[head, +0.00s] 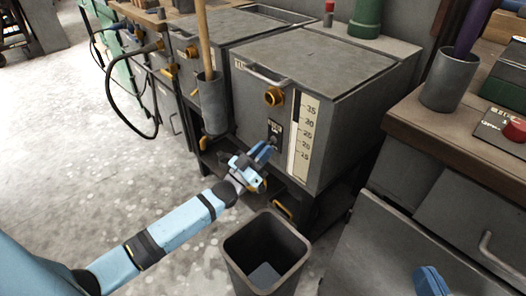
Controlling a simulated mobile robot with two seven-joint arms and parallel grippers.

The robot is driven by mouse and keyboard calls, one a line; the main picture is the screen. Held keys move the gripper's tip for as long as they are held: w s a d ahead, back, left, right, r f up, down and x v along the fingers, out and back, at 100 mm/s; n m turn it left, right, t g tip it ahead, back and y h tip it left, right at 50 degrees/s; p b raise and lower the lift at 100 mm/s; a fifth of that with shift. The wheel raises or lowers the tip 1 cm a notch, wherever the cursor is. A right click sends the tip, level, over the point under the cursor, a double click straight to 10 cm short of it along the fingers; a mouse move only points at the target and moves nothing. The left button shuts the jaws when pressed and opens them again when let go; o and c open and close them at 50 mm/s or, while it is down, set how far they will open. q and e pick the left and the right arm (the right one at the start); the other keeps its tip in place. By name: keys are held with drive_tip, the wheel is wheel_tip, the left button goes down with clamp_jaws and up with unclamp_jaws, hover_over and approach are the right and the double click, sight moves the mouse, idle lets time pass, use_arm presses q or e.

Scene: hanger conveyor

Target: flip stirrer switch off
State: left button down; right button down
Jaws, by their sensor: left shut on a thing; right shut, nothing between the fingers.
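The stirrer switch (274,131) is a small dark plate on the front of the grey box-shaped tank (250,105), left of a cream scale strip with numbers. My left gripper (264,150) is right at the lower part of this switch, its blue fingers shut on the switch's small lever. The fingers hide most of the lever, so I cannot tell which way it points. My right gripper (431,281) shows only in part at the bottom right edge, shut and empty, far from the switch.
A dark open bin (238,243) stands on the floor below my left gripper. A workbench (440,125) with a grey cup (449,82) and a red button (515,130) is on the right. A grey holder (213,105) with a wooden handle hangs left of the tank. The floor at left is clear.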

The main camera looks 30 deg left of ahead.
use_arm(q)
drive_tip(key=c, duration=1.1)
unclamp_jaws()
drive_tip(key=p+v, duration=0.3)
drive_tip(key=v, duration=1)
drive_tip(key=shift+s+a+f+p, duration=0.15)
drive_tip(key=shift+s+p, duration=0.15)
drive_tip(key=shift+s, duration=0.05)
use_arm(e)
drive_tip(key=shift+s+a+r+m, duration=0.1)
drive_tip(key=shift+s+r+m, duration=0.2)
drive_tip(key=shift+r, duration=0.35)
drive_tip(key=shift+s+a+r+m, duration=0.15)
drive_tip(key=shift+r+m, duration=0.25)
drive_tip(key=shift+r, duration=0.2)
drive_tip(key=shift+r, duration=0.1)
